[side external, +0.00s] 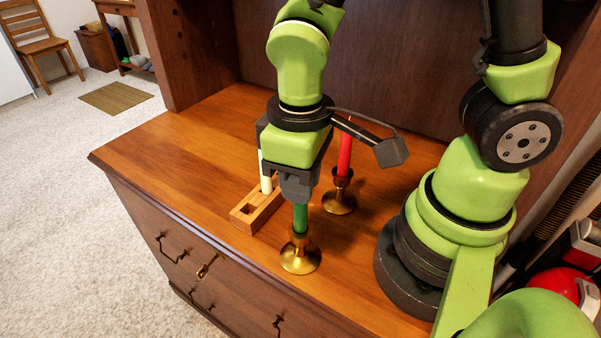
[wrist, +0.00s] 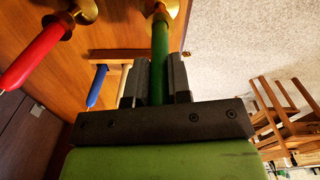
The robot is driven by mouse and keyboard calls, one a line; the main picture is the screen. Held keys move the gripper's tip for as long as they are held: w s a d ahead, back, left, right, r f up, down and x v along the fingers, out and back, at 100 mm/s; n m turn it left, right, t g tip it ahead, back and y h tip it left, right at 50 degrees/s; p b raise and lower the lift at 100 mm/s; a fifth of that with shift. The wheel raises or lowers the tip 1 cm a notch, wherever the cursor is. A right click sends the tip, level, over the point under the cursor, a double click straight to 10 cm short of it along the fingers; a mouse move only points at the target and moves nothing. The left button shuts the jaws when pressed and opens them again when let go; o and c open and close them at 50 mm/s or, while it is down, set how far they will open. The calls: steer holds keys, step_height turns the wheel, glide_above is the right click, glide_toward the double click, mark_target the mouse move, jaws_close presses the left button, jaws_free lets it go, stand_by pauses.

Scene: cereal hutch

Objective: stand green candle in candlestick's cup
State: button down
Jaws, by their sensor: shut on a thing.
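My gripper (side external: 299,194) is shut on the green candle (side external: 300,218) and points down above the brass candlestick (side external: 300,258) near the cabinet top's front edge. The candle is upright, and its lower end meets the candlestick's cup; I cannot tell how deep it sits. In the wrist view, the green candle (wrist: 159,50) runs from between the fingers (wrist: 155,82) to the cup of the candlestick (wrist: 160,8), which is partly cut off by the frame. The candle's upper part is hidden by the gripper.
A second brass candlestick (side external: 340,202) holds a red candle (side external: 345,155) behind my gripper. A wooden block (side external: 243,219) with a white candle (side external: 266,180) stands to the left; a blue candle (wrist: 97,88) shows near it in the wrist view. The cabinet top (side external: 180,150) is clear farther left.

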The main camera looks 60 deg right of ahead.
steer(key=shift+f, duration=1.05)
steer(key=c, duration=0.7)
jaws_free()
steer(key=shift+o, duration=0.2)
steer(key=shift+r, duration=0.1)
steer(key=shift+r, duration=2.4)
steer(key=shift+r, duration=0.1)
steer(key=s+d+r+m+t+y, duration=0.1)
steer(key=s+d+r+m+t, duration=0.1)
steer(key=r, duration=0.4)
steer(key=s+d+r+m+t+y, duration=0.1)
steer(key=s+d+r+m+t, duration=0.1)
steer(key=d+r+m+t, duration=0.2)
step_height(320, 180, up, 3)
steer(key=shift+s+r+m+t, duration=0.2)
steer(key=shift+m+t, duration=0.1)
steer(key=shift+t, duration=0.3)
